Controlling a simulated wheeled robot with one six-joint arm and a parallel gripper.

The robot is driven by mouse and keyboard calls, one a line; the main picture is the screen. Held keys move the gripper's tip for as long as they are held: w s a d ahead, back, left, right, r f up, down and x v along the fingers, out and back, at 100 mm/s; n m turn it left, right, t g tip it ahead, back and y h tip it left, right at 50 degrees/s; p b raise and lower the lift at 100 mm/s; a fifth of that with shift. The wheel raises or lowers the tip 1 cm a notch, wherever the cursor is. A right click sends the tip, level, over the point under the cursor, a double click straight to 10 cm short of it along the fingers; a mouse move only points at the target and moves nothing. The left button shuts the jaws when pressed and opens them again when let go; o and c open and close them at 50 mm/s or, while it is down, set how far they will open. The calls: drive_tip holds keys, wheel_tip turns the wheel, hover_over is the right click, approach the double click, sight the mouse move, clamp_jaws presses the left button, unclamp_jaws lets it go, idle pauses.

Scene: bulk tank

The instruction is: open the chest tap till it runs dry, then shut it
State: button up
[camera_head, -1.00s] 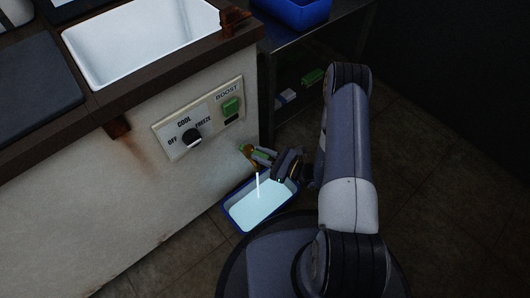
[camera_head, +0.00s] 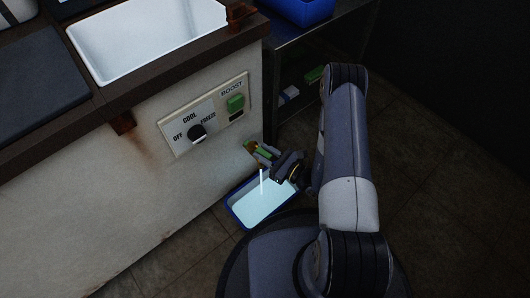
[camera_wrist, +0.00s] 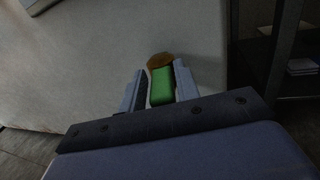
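The chest tap has a green handle (camera_wrist: 162,86) and a brass-coloured fitting (camera_wrist: 159,60) on the chest's pale wall. It also shows low on the wall in the head view (camera_head: 263,150). My gripper (camera_wrist: 160,84) has one finger on each side of the green handle and looks shut on it, though a thin dark line shows by the left finger. A white stream (camera_head: 262,182) runs down below the tap into a blue-rimmed tray (camera_head: 236,211) on the floor. Pale liquid covers the tray's bottom. The spout is hidden behind my gripper.
The chest wall carries a panel with a black knob (camera_head: 197,133) marked OFF, COOL and FREEZE, and a green BOOST switch (camera_head: 235,103). A white basin (camera_head: 140,40) sits in the chest top. A dark shelf rack with a blue bin (camera_head: 300,10) stands at right.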

drive_tip(key=p+v, duration=0.2)
drive_tip(key=v, duration=0.8)
drive_tip(key=shift+s+d+p, duration=0.2)
drive_tip(key=shift+d+p, duration=0.1)
drive_tip(key=shift+a, duration=0.1)
idle(0.6)
drive_tip(key=shift+b+x, duration=1.3)
drive_tip(key=shift+x, duration=4)
